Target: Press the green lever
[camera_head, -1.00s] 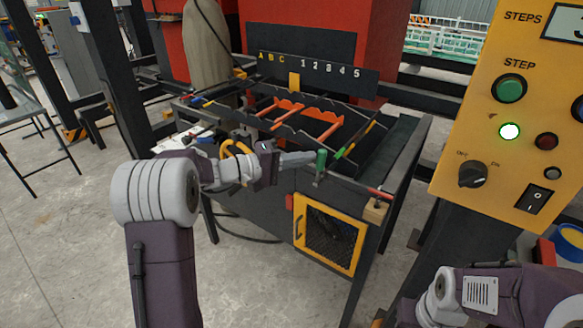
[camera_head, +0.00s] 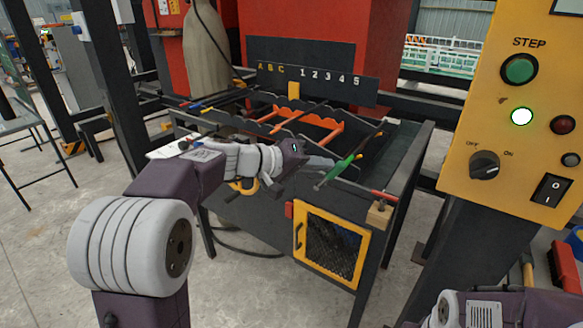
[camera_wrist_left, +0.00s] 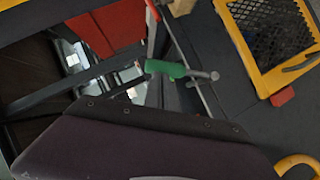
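The green lever (camera_head: 340,170) is at the front edge of the dark machine table, tilted with its handle toward the upper right. My left gripper (camera_head: 322,163) reaches in from the left, with its fingertips at the lever's left side. I cannot tell whether they touch it. The fingers show as one thin grey shape, so their opening is unclear. In the left wrist view the green lever (camera_wrist_left: 165,69) lies across the middle with a metal rod at its right end. My dark wrist fills the bottom there, and no fingertips are clear. My right gripper is out of view.
A yellow control panel (camera_head: 480,130) with a green STEP button (camera_head: 519,69) stands at the right. A yellow-framed mesh door (camera_head: 328,243) is below the lever. Orange racks (camera_head: 318,125) lie on the table behind, under a sign lettered ABC 12345.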

